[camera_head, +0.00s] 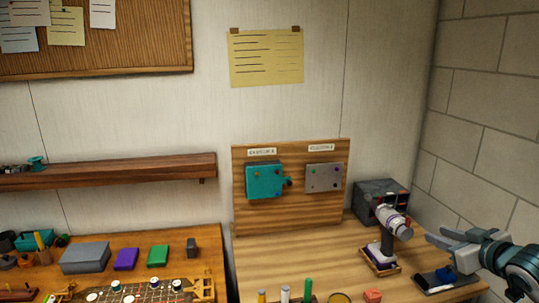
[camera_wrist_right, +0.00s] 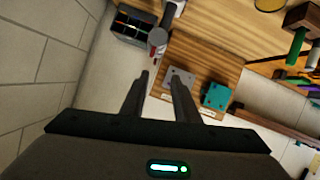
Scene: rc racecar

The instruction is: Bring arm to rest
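My right gripper (camera_head: 436,238) is at the right of the head view, with its arm coming in from the right edge. In the right wrist view its two fingers (camera_wrist_right: 160,76) stand apart with nothing between them. In the head view it appears just right of a white and grey cylindrical device (camera_head: 393,222) on a small wooden-based stand; contact cannot be told. That device also shows ahead of the fingers in the right wrist view (camera_wrist_right: 158,38). My left gripper is not in view.
A wooden panel (camera_head: 290,212) holds a teal box (camera_head: 263,182) and a grey box (camera_head: 323,178). A dark box (camera_head: 375,197) stands behind the device. Small tools line the workbench's (camera_head: 270,262) front; its middle is clear. A brick wall (camera_head: 485,130) bounds the right.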

